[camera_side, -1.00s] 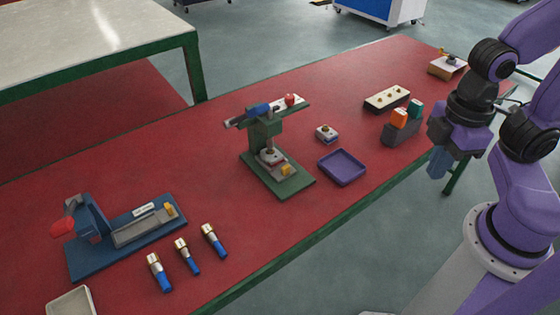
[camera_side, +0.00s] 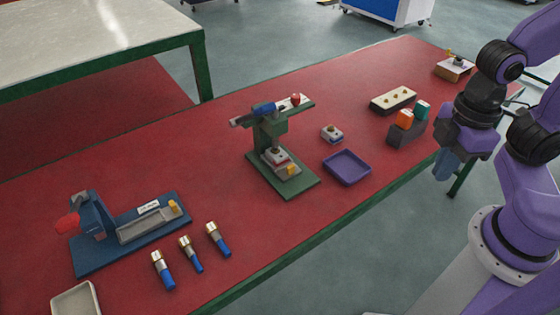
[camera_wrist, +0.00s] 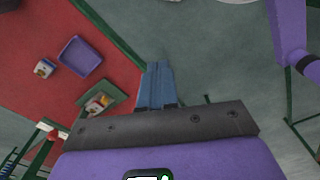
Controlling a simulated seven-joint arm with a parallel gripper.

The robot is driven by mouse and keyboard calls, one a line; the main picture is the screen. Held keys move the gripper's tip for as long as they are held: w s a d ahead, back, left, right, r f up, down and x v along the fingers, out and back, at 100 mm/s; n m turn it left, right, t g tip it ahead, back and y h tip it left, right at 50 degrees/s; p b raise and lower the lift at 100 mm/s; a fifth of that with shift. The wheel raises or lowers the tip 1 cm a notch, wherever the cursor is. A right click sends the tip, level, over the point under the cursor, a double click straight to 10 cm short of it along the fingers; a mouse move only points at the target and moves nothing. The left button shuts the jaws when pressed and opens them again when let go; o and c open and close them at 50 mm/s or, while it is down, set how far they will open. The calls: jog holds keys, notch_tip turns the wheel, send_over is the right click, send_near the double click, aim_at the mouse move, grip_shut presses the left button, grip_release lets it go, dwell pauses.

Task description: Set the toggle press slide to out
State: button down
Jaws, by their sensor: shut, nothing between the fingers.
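Two presses stand on the red bench, and I cannot tell for sure which is the toggle press. The blue press (camera_side: 96,262) at left has a red handle end (camera_side: 67,224) and a long grey slide (camera_side: 147,228) with a yellow tab. The green press (camera_side: 284,184) near the middle has a lever on top with a red knob (camera_side: 295,99), and a small slide with a yellow tab (camera_side: 292,170) at its base. My gripper (camera_side: 446,166) is shut and empty, off the bench's right front edge, far from both. Its blue fingers (camera_wrist: 156,84) show in the wrist view.
A purple tray (camera_side: 346,181), a small block (camera_side: 332,134), a dark holder (camera_side: 405,134) with orange and green pieces, and a cream strip (camera_side: 393,99) lie between the green press and my arm. Several blue-ended cylinders (camera_side: 191,254) lie by the blue press.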

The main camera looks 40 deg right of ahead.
jog(key=c, duration=1)
grip_release()
jog(key=shift+w+a, duration=0.15)
jog(key=shift+w, duration=0.05)
jog(key=shift+o, duration=0.4)
jog(key=w+a+m, duration=0.3)
jog(key=w+a, duration=0.1)
jog(key=w, duration=0.3)
jog(key=shift+w+a+r, duration=0.2)
jog(key=shift+w, duration=0.1)
jog(key=m, duration=1)
send_over(291, 167)
notch_tip(291, 167, down, 5)
notch_tip(291, 167, down, 17)
jog(key=shift+f, duration=0.1)
grip_shut()
